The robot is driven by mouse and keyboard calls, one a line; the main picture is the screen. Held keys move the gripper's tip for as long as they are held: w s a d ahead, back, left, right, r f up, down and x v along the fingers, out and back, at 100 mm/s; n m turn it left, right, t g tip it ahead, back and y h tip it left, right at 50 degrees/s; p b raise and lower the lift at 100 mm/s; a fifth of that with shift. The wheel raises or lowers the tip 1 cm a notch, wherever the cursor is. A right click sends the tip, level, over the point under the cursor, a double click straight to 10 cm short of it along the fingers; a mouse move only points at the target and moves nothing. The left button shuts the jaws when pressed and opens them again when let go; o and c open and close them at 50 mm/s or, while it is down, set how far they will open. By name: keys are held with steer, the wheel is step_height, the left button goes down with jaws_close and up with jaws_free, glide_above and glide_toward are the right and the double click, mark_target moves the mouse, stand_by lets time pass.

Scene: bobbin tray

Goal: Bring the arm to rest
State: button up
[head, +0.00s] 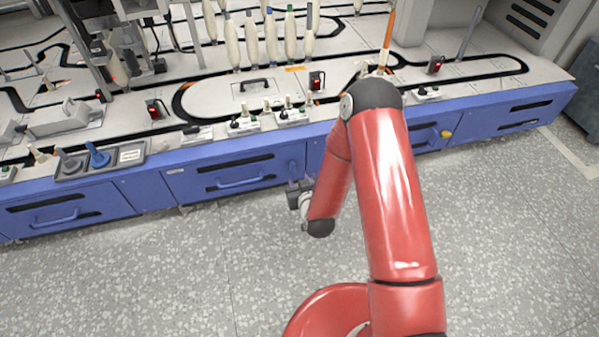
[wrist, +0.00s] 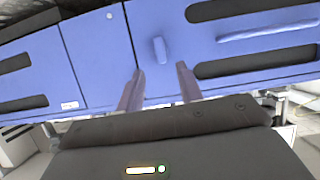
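My red arm reaches forward and bends down in front of the blue cabinet (head: 235,172) in the head view. My gripper (head: 300,188) is in front of the cabinet face, below the worktop, partly hidden by my arm link. In the wrist view, the two fingers of my gripper (wrist: 160,80) stand apart with nothing between them. They point at the blue cabinet front (wrist: 95,60), which has a small blue handle (wrist: 160,50). I cannot tell how close the fingertips are to it.
The worktop carries a black track (head: 185,100), several white bobbins (head: 252,40) and a grey tray (head: 100,158) with a blue peg. An orange-tipped bobbin (head: 388,40) stands behind my arm. The speckled floor (head: 180,270) in front of the cabinet is clear.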

steer(key=s+d+r+g+h+p, duration=0.15)
steer(key=d+r, duration=0.25)
steer(key=r, duration=0.9)
steer(key=d+r+g+p, duration=0.2)
steer(key=d+r+p, duration=0.1)
steer(key=r, duration=1)
steer(key=s+d+r+m+g+h+p, duration=0.1)
steer(key=s+d+r, duration=0.3)
steer(key=s+r, duration=0.5)
steer(key=s+d+r+m+g+h+p, duration=0.1)
steer(key=s+d+r, duration=0.4)
steer(key=s, duration=1.2)
step_height(320, 180, up, 5)
steer(key=m+g+p, duration=0.1)
steer(key=p, duration=0.1)
steer(key=shift+s+f+g+p, duration=0.2)
steer(key=shift+g+p, duration=0.15)
steer(key=shift+d, duration=0.1)
steer(key=shift+c, duration=0.4)
